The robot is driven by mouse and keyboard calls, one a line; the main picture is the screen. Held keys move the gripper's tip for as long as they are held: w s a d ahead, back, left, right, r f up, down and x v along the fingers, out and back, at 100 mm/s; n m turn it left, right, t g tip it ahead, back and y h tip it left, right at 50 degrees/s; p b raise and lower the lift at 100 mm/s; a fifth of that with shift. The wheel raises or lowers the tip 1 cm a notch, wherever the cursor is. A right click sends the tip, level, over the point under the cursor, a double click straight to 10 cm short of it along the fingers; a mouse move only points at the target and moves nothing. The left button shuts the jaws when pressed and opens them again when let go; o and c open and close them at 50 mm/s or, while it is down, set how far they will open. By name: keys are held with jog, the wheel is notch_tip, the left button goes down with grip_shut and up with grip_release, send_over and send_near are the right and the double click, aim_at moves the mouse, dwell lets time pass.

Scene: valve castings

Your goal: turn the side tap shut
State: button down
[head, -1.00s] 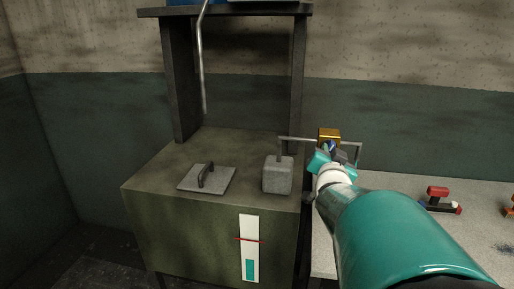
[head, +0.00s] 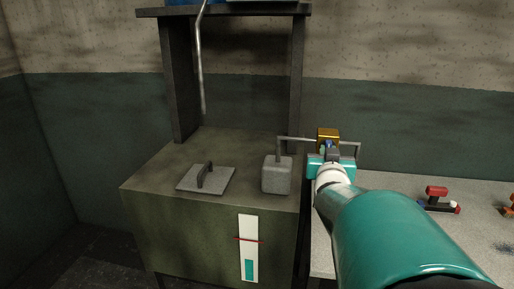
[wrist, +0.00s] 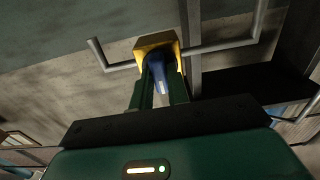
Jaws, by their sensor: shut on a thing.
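The side tap has a yellow body (head: 328,134) on a thin grey pipe to the right of the green tank. It shows in the wrist view as a yellow block (wrist: 156,43) with a blue handle (wrist: 158,78) projecting toward me. My gripper (head: 331,152) is at the front of the tap. In the wrist view my gripper (wrist: 160,88) has its two green fingers on either side of the blue handle, shut on it. In the head view the gripper hides most of the handle.
The green tank (head: 160,158) carries a handled lid (head: 206,180) and a grey block (head: 277,176). Its front has a white gauge (head: 249,222) with a red line and a low teal column. A red-handled part (head: 437,193) lies on the pale bench (head: 400,184) at right.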

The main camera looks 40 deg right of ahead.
jog(key=shift+r, duration=0.1)
jog(key=c, duration=1.4)
grip_release()
jog(key=shift+d, duration=0.1)
jog(key=shift+o, duration=0.2)
